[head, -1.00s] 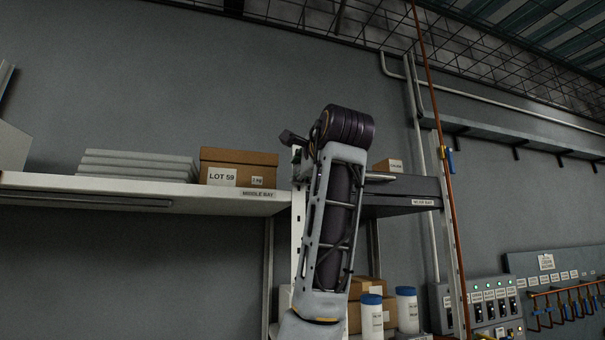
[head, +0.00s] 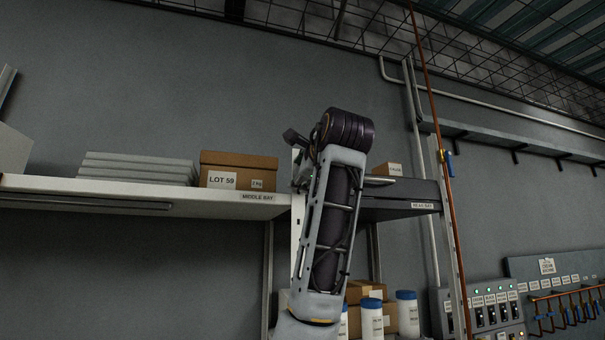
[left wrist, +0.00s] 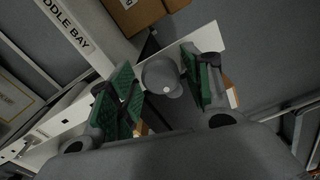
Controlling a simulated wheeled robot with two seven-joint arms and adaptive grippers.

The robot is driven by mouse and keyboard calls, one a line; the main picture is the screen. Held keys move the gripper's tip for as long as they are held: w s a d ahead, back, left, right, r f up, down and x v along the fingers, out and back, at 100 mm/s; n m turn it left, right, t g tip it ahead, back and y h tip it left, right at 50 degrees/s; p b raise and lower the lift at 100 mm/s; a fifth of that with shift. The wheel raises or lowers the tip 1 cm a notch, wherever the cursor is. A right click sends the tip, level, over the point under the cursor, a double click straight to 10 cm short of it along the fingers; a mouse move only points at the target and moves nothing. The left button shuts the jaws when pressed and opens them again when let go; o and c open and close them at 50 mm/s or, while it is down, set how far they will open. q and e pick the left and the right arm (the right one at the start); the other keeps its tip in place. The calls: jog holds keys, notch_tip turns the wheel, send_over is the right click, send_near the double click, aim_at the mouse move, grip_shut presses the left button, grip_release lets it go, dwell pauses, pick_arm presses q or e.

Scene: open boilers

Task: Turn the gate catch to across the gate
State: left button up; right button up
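In the left wrist view a rounded grey knob (left wrist: 162,76) stands in front of a white strip (left wrist: 205,43); it may be the gate catch, but its pointing direction is not clear. My left gripper (left wrist: 160,66), with green-padded fingers, is open, one finger on each side of the knob. I cannot tell whether the pads touch it. In the head view my arm rises at the middle to the white shelf post; its gripper is mostly hidden behind the dark wrist. No gate can be clearly made out there. My right gripper is not in view.
The middle bay shelf (head: 100,190) holds a LOT 59 box (head: 238,171) and stacked grey slabs (head: 138,168). The dark near bay shelf (head: 400,200) is right of my arm, with bottles (head: 372,318) and boxes below. An orange pipe (head: 440,150) runs upright farther right.

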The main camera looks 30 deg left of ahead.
pick_arm(q)
jog(key=shift+s, duration=0.1)
dwell(0.3)
jog(key=v, duration=1.2)
dwell(0.7)
